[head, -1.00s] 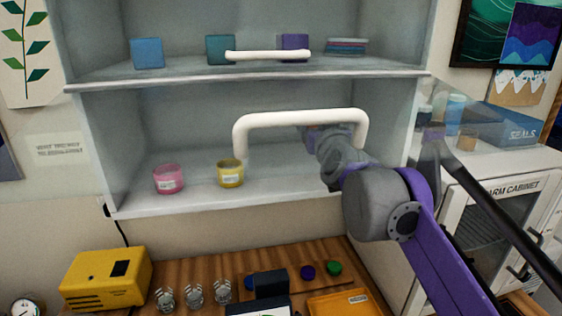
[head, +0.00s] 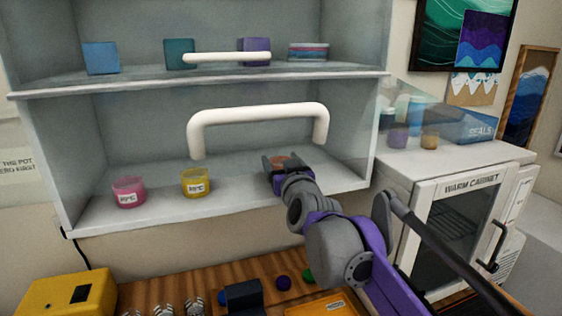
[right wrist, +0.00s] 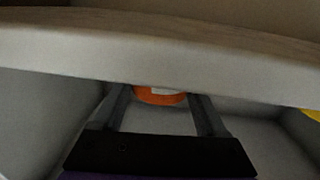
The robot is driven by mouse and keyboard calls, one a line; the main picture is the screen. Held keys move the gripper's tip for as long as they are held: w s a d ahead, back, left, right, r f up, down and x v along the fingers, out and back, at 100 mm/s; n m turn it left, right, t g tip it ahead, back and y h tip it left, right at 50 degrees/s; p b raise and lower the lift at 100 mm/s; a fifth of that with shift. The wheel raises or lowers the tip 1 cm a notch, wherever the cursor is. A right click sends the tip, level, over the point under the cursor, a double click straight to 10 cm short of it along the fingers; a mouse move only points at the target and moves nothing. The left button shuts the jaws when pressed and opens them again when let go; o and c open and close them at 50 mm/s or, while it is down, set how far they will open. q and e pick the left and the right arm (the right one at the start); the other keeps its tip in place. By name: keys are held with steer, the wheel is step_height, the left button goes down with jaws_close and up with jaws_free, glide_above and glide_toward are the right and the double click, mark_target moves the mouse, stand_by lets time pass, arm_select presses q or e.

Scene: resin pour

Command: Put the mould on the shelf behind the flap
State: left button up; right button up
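My right gripper (head: 284,162) reaches up to the front right of the lower shelf (head: 130,222). An orange round mould (head: 286,158) is between its fingertips, and the fingers appear closed on its sides. In the right wrist view, the orange mould (right wrist: 160,97) with a white label shows between the two fingers, partly hidden by a pale band across the picture. I cannot tell whether the mould touches the shelf. A white flap handle (head: 258,112) hangs in front of the lower compartment, above my gripper. The flap panel itself is hard to make out. My left gripper is not in view.
A pink pot (head: 129,192) and a yellow pot (head: 197,183) stand left of my gripper on the lower shelf. The upper shelf holds several blocks behind another handle (head: 227,58). A warm cabinet (head: 455,230) stands at the right; a yellow box (head: 65,298) is below left.

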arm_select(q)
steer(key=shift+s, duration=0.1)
arm_select(e)
steer(key=o, duration=0.3)
steer(key=shift+s+r, duration=0.1)
steer(key=shift+s, duration=0.05)
steer(key=shift+r, duration=0.15)
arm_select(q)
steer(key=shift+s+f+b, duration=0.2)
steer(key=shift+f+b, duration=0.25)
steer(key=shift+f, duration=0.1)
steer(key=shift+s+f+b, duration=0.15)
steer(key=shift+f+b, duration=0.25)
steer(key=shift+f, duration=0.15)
arm_select(e)
steer(key=v, duration=1.2)
